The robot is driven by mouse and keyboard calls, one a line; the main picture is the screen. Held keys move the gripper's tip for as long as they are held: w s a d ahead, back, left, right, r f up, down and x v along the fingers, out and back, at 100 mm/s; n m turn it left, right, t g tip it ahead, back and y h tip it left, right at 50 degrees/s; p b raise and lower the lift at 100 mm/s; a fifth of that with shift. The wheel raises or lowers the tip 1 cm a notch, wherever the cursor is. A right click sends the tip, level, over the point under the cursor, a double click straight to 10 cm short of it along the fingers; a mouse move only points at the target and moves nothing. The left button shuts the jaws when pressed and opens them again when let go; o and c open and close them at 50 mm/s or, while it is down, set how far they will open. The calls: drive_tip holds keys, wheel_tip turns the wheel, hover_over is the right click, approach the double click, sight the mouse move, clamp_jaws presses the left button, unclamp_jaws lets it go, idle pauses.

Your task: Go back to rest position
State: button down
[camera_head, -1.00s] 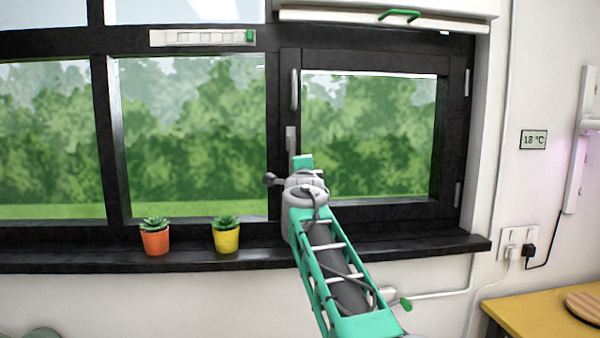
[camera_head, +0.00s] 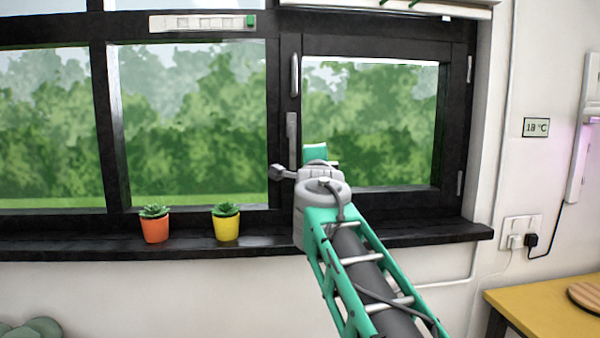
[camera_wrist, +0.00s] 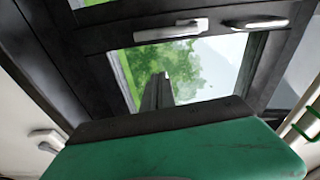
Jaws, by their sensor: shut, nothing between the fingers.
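My gripper (camera_wrist: 157,93) shows in the wrist view as dark fingers close together beyond the green hand, with nothing between them. In the head view my arm reaches up from the bottom right toward the window, and the wrist hides the fingertips; only the teal hand (camera_head: 315,153) shows. The hand appears in front of the lower left part of the right window sash (camera_head: 455,120), just right of the grey handle (camera_head: 292,140). I cannot tell its distance from the glass. The wrist view shows a light handle (camera_wrist: 165,32) on the dark frame beyond the fingers.
An orange pot (camera_head: 155,230) and a yellow pot (camera_head: 227,228) with succulents stand on the dark sill (camera_head: 100,245), left of my arm. A yellow table (camera_head: 530,308) is at the lower right. Sockets (camera_head: 520,230) and a temperature display (camera_head: 536,127) are on the right wall.

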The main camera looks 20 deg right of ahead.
drive_tip(key=s+a+f+n+g+y+p, duration=0.2)
drive_tip(key=s+a+f+n+g+p, duration=0.2)
drive_tip(key=s+f, duration=1.1)
drive_tip(key=s+a+f+n+g+y+p, duration=0.3)
drive_tip(key=s+f+n+g+p, duration=0.6)
drive_tip(key=s+f+n, duration=0.7)
drive_tip(key=s+a+g, duration=0.1)
drive_tip(key=s+a, duration=0.1)
drive_tip(key=s, duration=0.1)
drive_tip(key=shift+s+f+p, duration=0.3)
drive_tip(key=shift+s+p, duration=0.05)
